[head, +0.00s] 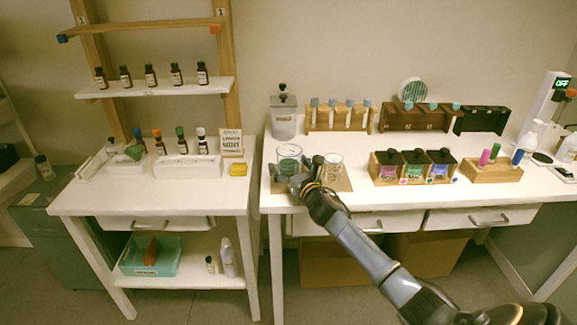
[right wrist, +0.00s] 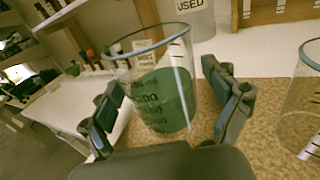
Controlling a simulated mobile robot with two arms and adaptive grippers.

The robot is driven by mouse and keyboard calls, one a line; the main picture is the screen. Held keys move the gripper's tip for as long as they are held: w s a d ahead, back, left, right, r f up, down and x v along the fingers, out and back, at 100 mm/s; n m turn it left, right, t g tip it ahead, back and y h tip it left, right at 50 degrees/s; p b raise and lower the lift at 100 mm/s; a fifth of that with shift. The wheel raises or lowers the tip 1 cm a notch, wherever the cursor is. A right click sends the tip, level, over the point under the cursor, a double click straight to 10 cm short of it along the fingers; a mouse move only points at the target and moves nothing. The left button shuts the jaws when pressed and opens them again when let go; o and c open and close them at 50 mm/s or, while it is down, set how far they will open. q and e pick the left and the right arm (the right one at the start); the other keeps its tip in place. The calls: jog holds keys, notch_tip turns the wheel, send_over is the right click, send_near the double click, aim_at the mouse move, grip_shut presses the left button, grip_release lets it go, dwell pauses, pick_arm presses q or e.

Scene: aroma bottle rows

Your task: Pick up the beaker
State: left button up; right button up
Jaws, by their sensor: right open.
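A clear beaker with dark green liquid (head: 289,152) stands upright near the front left of the right-hand table. My right gripper (head: 296,170) is at this beaker, coming from the front. In the right wrist view the green-filled beaker (right wrist: 166,88) stands between the two fingers of the open gripper (right wrist: 165,105), with gaps visible at both sides. A second clear beaker (head: 333,164) stands just to the right, and part of it shows at the right edge of the wrist view (right wrist: 303,110). My left gripper is not in view.
Both beakers stand on a brown mat (head: 343,184). A grey container (head: 283,121) stands behind, and a wooden tube rack (head: 340,124) is at its right. A rack of coloured bottles (head: 412,168) is farther right. A gap separates the left table (head: 215,198).

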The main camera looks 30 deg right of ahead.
jog(key=shift+c, duration=0.6)
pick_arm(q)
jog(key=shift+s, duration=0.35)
pick_arm(e)
jog(key=shift+r, duration=0.1)
jog(key=c, duration=1.3)
jog(key=shift+c, duration=0.2)
